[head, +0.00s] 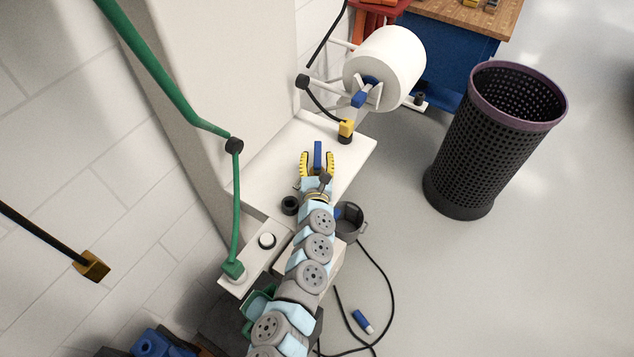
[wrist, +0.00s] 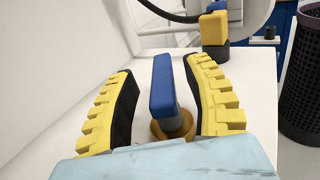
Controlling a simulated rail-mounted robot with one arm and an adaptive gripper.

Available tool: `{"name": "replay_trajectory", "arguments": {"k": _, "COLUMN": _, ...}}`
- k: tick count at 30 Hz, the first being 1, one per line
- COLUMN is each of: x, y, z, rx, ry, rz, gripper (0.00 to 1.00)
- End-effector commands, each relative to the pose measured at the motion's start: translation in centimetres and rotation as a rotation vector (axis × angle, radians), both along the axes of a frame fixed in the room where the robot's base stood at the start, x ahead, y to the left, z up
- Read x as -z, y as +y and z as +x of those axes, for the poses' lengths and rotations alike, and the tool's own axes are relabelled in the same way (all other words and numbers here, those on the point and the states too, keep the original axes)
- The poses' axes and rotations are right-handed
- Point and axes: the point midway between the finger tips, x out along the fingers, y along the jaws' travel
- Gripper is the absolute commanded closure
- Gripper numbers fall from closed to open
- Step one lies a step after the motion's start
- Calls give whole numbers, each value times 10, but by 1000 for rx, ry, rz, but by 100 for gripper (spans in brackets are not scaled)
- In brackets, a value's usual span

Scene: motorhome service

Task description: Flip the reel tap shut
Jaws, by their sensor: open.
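A tap with a blue lever (wrist: 162,90) and a brass-coloured body (wrist: 177,128) stands on the white shelf. The lever also shows in the head view (head: 318,154), between my fingers. My gripper (head: 317,160) is open, with one yellow, black-padded finger on each side of the lever. In the wrist view (wrist: 160,75) gaps show between the lever and both pads. The lower part of the tap is partly hidden by my wrist. The white hose reel (head: 388,62) is beyond, at the upper right in the head view.
A yellow hose fitting (head: 346,128) on a black base stands at the shelf's far end, with a black hose running to the reel. A tall pale panel (head: 225,70) rises left of the shelf (head: 350,160). A black mesh bin (head: 490,140) stands on the floor at the right.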

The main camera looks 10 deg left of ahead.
Motion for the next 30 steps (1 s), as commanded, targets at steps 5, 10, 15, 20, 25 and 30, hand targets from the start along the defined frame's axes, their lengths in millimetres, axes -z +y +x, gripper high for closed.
{"name": "replay_trajectory", "arguments": {"k": 5, "x": 2, "y": -3, "z": -10, "rx": 3, "ry": 4, "rz": 4, "gripper": 50}}
{"name": "replay_trajectory", "arguments": {"k": 10, "x": 1, "y": -4, "z": -22, "rx": 5, "ry": 2, "rz": 4, "gripper": 50}}
{"name": "replay_trajectory", "arguments": {"k": 15, "x": 2, "y": -5, "z": -35, "rx": 3, "ry": 5, "rz": 1, "gripper": 50}}
{"name": "replay_trajectory", "arguments": {"k": 20, "x": 1, "y": -6, "z": -48, "rx": 3, "ry": 3, "rz": 4, "gripper": 50}}
{"name": "replay_trajectory", "arguments": {"k": 25, "x": 3, "y": -9, "z": -64, "rx": 6, "ry": 7, "rz": 1, "gripper": 50}}
{"name": "replay_trajectory", "arguments": {"k": 30, "x": 1, "y": -8, "z": -75, "rx": 0, "ry": 4, "rz": 3, "gripper": 50}}
